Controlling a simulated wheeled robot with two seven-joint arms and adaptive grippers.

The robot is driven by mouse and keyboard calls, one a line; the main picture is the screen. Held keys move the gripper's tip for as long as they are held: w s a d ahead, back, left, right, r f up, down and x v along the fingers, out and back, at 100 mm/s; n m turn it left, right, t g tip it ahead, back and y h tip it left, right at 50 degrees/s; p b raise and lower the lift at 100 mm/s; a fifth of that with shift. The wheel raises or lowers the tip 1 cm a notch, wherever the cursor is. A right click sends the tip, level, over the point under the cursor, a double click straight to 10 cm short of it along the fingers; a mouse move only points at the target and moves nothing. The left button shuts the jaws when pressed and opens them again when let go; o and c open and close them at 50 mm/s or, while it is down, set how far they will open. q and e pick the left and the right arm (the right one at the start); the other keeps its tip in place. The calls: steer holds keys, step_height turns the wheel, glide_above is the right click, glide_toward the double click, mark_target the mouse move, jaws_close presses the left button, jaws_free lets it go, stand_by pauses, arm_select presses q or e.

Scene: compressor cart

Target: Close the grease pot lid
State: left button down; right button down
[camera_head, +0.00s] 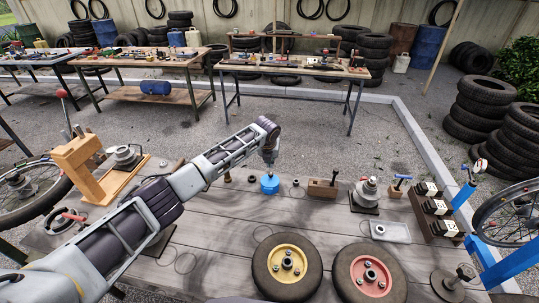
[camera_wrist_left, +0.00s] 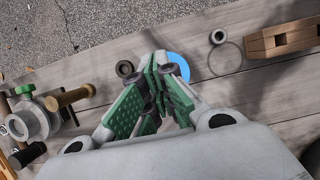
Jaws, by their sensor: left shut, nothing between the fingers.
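A small round blue pot (camera_head: 270,184), which looks like the grease pot, stands on the grey plank bench. My left gripper (camera_head: 269,171) points down just above it, at the end of an arm that comes in from the left. In the left wrist view the green finger pads of my left gripper (camera_wrist_left: 160,66) are together with nothing between them. The blue round top (camera_wrist_left: 180,66) shows partly behind the fingers there. I cannot tell whether the gripper touches it, or how the lid stands. My right gripper is not in view.
On the bench (camera_head: 215,235), a wooden block (camera_head: 322,189) and a small ring (camera_head: 295,183) lie right of the pot. A yellow-hubbed wheel (camera_head: 287,267) and a red-hubbed wheel (camera_head: 369,273) lie in front. A wooden stand (camera_head: 80,160) is at the left.

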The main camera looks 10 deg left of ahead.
arm_select(q)
steer(key=shift+v, duration=2.7)
steer(key=shift+s+f, duration=0.1)
